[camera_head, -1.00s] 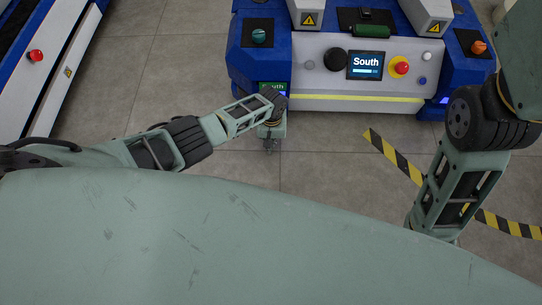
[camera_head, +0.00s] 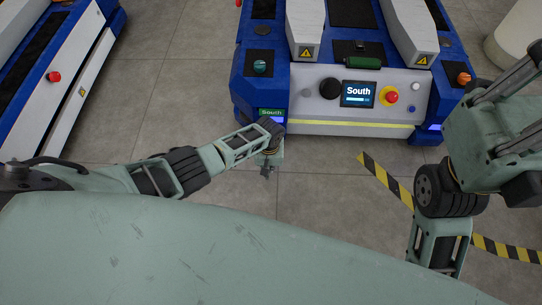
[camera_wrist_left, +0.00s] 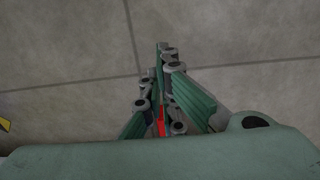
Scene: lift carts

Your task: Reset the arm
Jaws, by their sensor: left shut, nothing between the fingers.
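My left arm comes in from the left in the head view, and its gripper (camera_head: 266,172) hangs pointing down over the floor, in front of the blue and white lift cart (camera_head: 330,108) labelled South. In the left wrist view the left gripper (camera_wrist_left: 161,50) is shut and empty above the bare floor tiles. My right arm stands at the right of the head view, bent downward. Its gripper is out of view below the frame.
The South cart has a red button (camera_head: 391,97), a screen (camera_head: 359,94) and knobs. Another cart (camera_head: 75,75) stands at the left. Yellow and black tape (camera_head: 384,178) crosses the floor at the right. The floor between the carts is clear.

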